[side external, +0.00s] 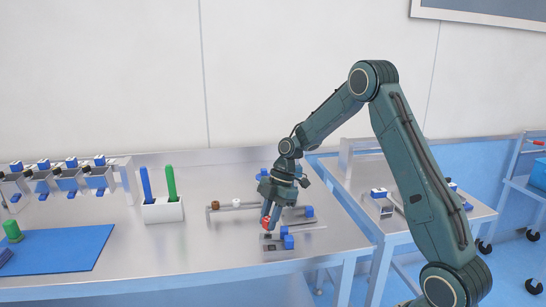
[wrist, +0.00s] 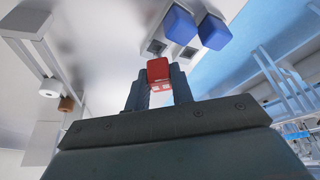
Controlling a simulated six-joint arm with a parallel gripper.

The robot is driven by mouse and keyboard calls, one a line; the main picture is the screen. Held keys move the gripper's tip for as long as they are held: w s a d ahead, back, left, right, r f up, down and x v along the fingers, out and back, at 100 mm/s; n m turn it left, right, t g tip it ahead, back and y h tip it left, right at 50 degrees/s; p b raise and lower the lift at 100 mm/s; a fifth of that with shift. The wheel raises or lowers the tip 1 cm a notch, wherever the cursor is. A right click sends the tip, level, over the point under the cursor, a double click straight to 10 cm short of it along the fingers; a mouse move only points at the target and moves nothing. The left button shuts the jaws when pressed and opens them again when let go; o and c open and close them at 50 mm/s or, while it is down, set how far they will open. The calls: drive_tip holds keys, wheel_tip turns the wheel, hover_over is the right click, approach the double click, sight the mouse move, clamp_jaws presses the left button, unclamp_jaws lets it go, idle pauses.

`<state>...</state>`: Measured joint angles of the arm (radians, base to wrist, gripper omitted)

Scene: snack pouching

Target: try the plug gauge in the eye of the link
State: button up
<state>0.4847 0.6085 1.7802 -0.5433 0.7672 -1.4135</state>
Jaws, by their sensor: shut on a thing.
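My gripper (side external: 267,214) points down over the front right of the steel bench. It is shut on a small red piece (side external: 266,223), which also shows between the two fingers in the wrist view (wrist: 158,72). Only its red end shows, so I cannot tell for sure that it is the plug gauge. Just below and right of it is a low grey fixture (side external: 270,244) with blue blocks (side external: 288,242). In the wrist view, dark square openings (wrist: 155,46) lie beside two blue blocks (wrist: 213,32), past the red piece. I cannot make out the link's eye clearly.
A white holder (side external: 163,212) with a blue and a green stick stands left. A blue mat (side external: 60,250) lies far left. The bench between holder and mat is mostly clear.

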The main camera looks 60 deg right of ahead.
drive_tip(key=shift+f, duration=0.75)
idle(1.2)
drive_tip(key=shift+r, duration=0.2)
drive_tip(key=shift+r, duration=2.4)
